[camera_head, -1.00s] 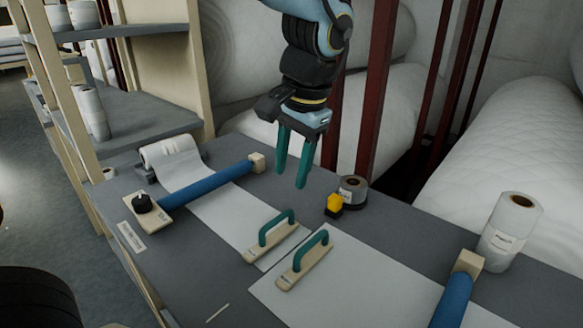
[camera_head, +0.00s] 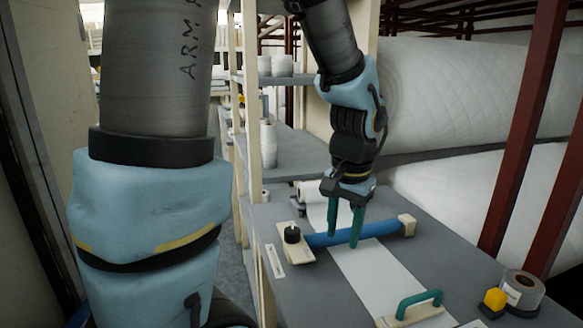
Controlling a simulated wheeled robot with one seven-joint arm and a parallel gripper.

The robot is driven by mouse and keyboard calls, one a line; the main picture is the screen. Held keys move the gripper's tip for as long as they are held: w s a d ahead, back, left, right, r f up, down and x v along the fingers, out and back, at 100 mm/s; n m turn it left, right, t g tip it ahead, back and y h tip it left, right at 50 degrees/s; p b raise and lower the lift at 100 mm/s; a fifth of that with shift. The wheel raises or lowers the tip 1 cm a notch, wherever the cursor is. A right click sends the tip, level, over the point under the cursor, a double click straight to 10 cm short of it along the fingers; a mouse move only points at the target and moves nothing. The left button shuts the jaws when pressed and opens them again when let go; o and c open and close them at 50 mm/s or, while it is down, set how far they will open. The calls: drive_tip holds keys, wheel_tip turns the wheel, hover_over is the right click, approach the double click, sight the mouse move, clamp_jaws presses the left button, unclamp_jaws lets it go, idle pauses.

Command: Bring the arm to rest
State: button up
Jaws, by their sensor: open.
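My gripper (camera_head: 344,243) hangs from my arm with its two green fingers pointing down and apart. It is open, with nothing between the fingers. In the picture it overlaps the blue roller bar (camera_head: 375,230) on the grey table; I cannot tell how high above the bar the fingertips are. My upper arm link fills the left of the view.
A white sheet (camera_head: 372,282) runs along the grey table (camera_head: 455,245). A green-handled block (camera_head: 418,308) sits on it. A tape roll (camera_head: 522,290) and a yellow piece (camera_head: 495,299) lie at right. Shelves (camera_head: 285,150) stand behind, with red posts (camera_head: 530,120) and large white rolls (camera_head: 450,95).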

drive_tip(key=w+a+f+n, duration=0.1)
drive_tip(key=a+f+n, duration=0.2)
drive_tip(key=a, duration=1.3)
drive_tip(key=n, duration=0.3)
drive_tip(key=shift+w+a+f+n, duration=0.2)
drive_tip(key=shift+w+a+n, duration=0.1)
drive_tip(key=shift+a+n, duration=0.1)
